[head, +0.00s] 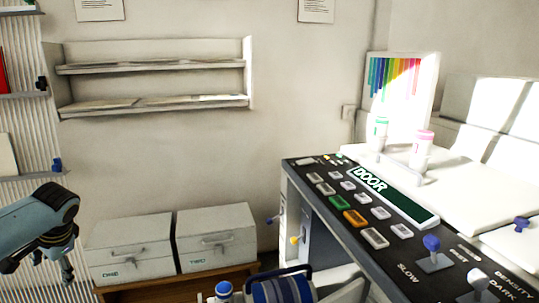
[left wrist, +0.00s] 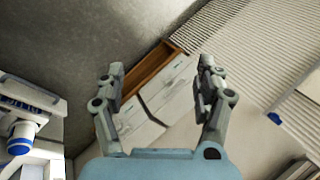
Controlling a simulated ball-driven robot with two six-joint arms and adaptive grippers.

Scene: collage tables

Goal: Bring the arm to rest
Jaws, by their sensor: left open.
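My left arm comes in at the lower left of the head view, and its gripper (head: 52,262) hangs downward left of two white boxes. In the left wrist view the two fingers of my left gripper (left wrist: 160,85) stand wide apart with nothing between them. Behind them the white boxes show at a distance, apart from the fingers. My right gripper does not show in either view.
Two white boxes, ONE (head: 128,250) and TWO (head: 216,238), sit on a wooden stand (head: 190,281) by the wall. A control panel with a DOOR label (head: 385,190) stands at right. A wall shelf (head: 150,106) hangs above. Blue-capped equipment (head: 280,290) is at the bottom.

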